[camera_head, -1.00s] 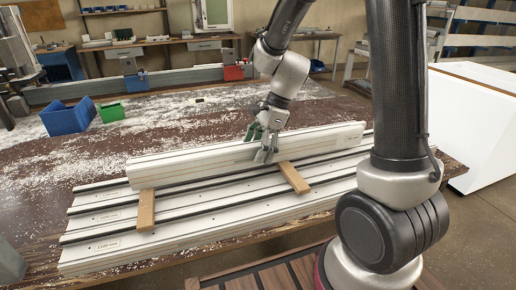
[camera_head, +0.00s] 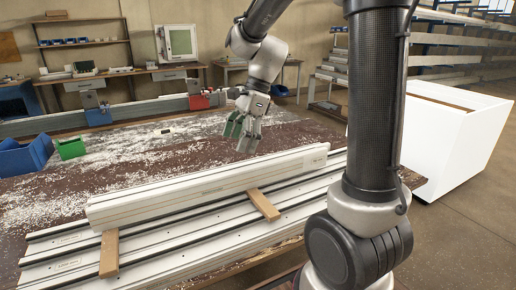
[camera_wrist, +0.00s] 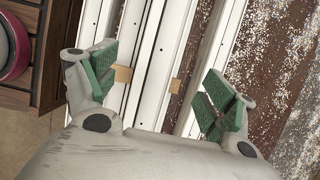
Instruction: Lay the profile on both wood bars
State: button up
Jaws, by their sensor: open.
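The long white profile (camera_head: 205,190) lies across the wood bars in the head view. The left wood bar (camera_head: 109,254) and the right wood bar (camera_head: 263,205) stick out from under its front side. In the wrist view the profile (camera_wrist: 152,70) runs between my fingers, and ends of one wood bar (camera_wrist: 123,75) show on both sides of it. The profile hides the bars' middles, so exact contact cannot be seen. My gripper (camera_head: 240,137), with green finger pads, is open and empty above the profile, apart from it.
Several white profiles with black strips (camera_head: 190,240) lie side by side under the bars on the bench (camera_head: 25,215). A green bin (camera_head: 71,148) and a blue bin (camera_head: 25,157) stand at the back left. A white cabinet (camera_head: 425,135) stands right of the bench.

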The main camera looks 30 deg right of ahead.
jog(key=s+d+r+n+t+h, duration=0.2)
jog(key=s+d+n, duration=0.3)
jog(key=s+n, duration=0.4)
jog(key=s+d+r+n+t+h, duration=0.2)
jog(key=s+d+n, duration=0.3)
jog(key=s+n, duration=0.4)
jog(key=shift+s+d+r, duration=0.15)
jog(key=shift+s+r, duration=0.35)
